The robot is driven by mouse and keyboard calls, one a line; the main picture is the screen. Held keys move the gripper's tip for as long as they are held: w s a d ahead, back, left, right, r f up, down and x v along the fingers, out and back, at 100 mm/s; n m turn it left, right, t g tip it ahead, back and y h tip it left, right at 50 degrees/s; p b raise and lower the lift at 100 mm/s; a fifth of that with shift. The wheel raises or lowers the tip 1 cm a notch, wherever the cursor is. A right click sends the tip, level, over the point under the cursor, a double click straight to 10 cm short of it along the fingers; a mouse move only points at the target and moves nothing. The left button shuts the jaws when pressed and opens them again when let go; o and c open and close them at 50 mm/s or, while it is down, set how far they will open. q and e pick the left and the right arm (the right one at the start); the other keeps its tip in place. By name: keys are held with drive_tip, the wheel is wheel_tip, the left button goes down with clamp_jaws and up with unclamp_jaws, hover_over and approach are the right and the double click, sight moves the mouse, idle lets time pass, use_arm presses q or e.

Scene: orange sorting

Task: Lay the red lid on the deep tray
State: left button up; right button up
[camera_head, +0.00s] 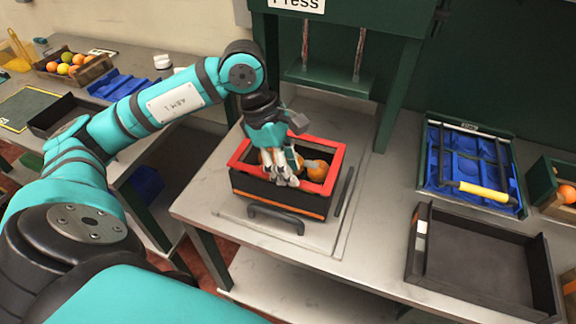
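The deep tray (272,199) is a dark box with an orange stripe, standing on the metal table under the green press. A red rectangular frame (334,169), which looks like the red lid, sits along its top edge; I cannot tell whether it rests fully flat. Oranges (316,169) show inside the opening. My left gripper (284,180) points down into the opening beside the oranges, its fingers close together. The arm hides part of the frame's far left side, and what lies between the fingers is unclear. My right gripper is not in view.
The press's green post (398,95) stands behind the tray, to the right. A black handle (276,217) lies in front. An empty black tray (476,262) and a blue tray with a yellow-handled tool (484,191) are on the right. A fruit crate (72,66) stands far left.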

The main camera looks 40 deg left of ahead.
use_arm(q)
drive_tip(key=shift+o, duration=1.3)
drive_tip(key=shift+r+p, duration=0.95)
drive_tip(key=shift+r, duration=0.6)
drive_tip(key=shift+r+p, duration=1.8)
drive_tip(key=shift+r, duration=1.2)
